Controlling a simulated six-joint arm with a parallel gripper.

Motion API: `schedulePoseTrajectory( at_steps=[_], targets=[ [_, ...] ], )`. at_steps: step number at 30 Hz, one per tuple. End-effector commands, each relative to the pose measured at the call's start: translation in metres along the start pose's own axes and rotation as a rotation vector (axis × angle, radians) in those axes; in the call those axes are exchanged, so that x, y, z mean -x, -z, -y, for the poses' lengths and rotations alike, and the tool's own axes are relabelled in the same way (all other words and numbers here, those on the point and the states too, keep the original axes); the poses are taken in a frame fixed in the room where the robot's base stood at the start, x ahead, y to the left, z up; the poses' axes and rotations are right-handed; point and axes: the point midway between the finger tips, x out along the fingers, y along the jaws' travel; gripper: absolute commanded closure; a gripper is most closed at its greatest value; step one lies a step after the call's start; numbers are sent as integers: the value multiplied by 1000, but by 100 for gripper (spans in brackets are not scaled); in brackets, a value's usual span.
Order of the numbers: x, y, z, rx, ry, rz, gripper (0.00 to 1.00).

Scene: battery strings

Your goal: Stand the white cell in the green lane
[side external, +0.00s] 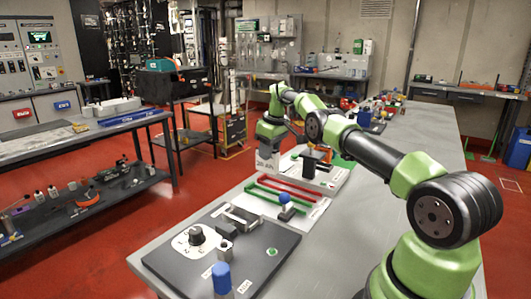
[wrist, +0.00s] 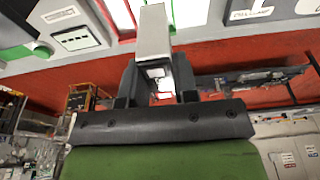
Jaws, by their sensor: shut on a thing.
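The white cell (wrist: 153,38) is between the dark fingers of my gripper (wrist: 157,82) in the wrist view, its pale flat face showing past the fingertips. My gripper is shut on it. In the side external view, my gripper (side external: 268,150) is at the far end of my arm, beyond the lanes; the cell is hard to make out there. The green lane (side external: 268,200) is a pair of green strips on a white board, in front of the red lane (side external: 290,188). A blue-topped piece (side external: 285,200) stands by the front end of the green lane.
A dark panel (side external: 180,262) with a dial, a metal bracket and a green button lies at the table's near left. Black blocks (side external: 315,160) stand behind the lanes. The grey tabletop (side external: 345,215) right of the lanes is clear.

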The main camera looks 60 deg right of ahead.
Motion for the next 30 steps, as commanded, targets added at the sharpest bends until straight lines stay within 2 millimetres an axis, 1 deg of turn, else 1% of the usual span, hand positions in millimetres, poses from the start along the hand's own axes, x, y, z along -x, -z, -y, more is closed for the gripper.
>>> schedulePoseTrajectory(
  at_steps=[10, 30],
  targets=[
    [1, 0, 0, 0, 1, -1, 96],
    [-65, -13, 0, 1, 1, 1, 96]
  ],
)
